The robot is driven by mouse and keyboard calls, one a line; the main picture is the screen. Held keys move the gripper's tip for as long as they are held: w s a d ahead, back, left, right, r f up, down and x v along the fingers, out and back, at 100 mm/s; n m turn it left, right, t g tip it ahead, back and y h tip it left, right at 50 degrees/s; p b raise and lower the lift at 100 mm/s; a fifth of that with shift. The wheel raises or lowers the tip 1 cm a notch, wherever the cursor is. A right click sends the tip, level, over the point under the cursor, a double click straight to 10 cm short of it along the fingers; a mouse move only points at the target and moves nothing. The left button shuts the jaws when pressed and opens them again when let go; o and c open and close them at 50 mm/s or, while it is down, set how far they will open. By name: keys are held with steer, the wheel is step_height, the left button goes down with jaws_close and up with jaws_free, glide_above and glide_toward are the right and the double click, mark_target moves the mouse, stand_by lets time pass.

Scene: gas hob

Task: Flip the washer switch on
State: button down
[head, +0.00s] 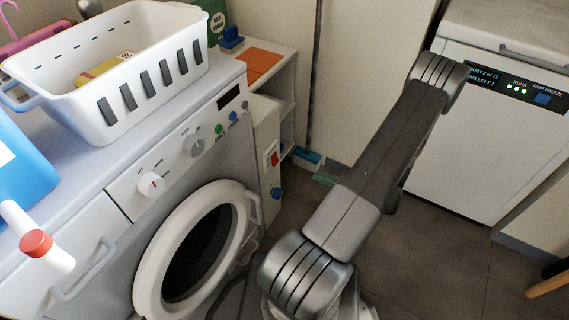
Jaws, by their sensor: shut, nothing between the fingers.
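The white washer (98,222) stands at the left with its round door (152,265) shut or nearly so. A small red switch (272,158) sits on a pale upright panel just right of the washer. I cannot tell which way it is set. A blue knob (277,193) is below it. The washer's front carries a dial with a red middle (150,184), a grey dial (193,145), small coloured buttons (233,117) and a dark display. My arm crosses the middle right, but my gripper does not show.
A white basket (128,75) with a yellow packet stands on the washer. A white freezer (463,150) stands right. Grey floor lies between.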

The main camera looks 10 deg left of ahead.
steer(key=b+x, duration=0.3)
steer(key=x, duration=1.1)
glide_toward(276, 163)
steer(key=s+d+f, duration=0.2)
steer(key=d+f, duration=0.1)
steer(key=d, duration=0.3)
steer(key=shift+s+d, duration=0.15)
steer(key=shift+s, duration=0.05)
stand_by(0.5)
stand_by(0.3)
